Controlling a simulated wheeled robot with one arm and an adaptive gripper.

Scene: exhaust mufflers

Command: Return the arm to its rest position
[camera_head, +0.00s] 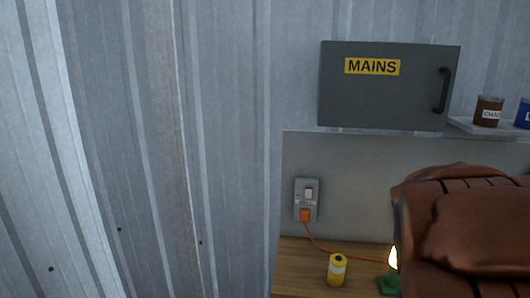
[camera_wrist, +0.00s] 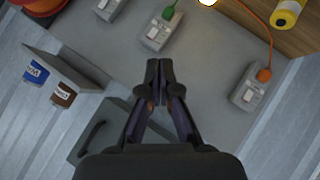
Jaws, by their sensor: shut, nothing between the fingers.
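My gripper (camera_wrist: 159,80) shows in the middle of the wrist view, its dark fingertips together with nothing between them. Behind it in that view are a grey wall panel and the dark grey mains box (camera_wrist: 95,136), partly hidden by the gripper. The gripper does not show in the head view. There the same grey box (camera_head: 385,98) hangs shut on the corrugated wall, with a yellow MAINS label and a black handle.
A wooden bench (camera_head: 300,262) carries a yellow can (camera_head: 337,270) and a lit green lamp (camera_head: 390,284). An orange cable (camera_head: 340,255) runs from a wall socket (camera_head: 307,194). A brown leather-like object (camera_head: 470,225) fills the lower right. A small shelf (camera_wrist: 70,70) holds tins.

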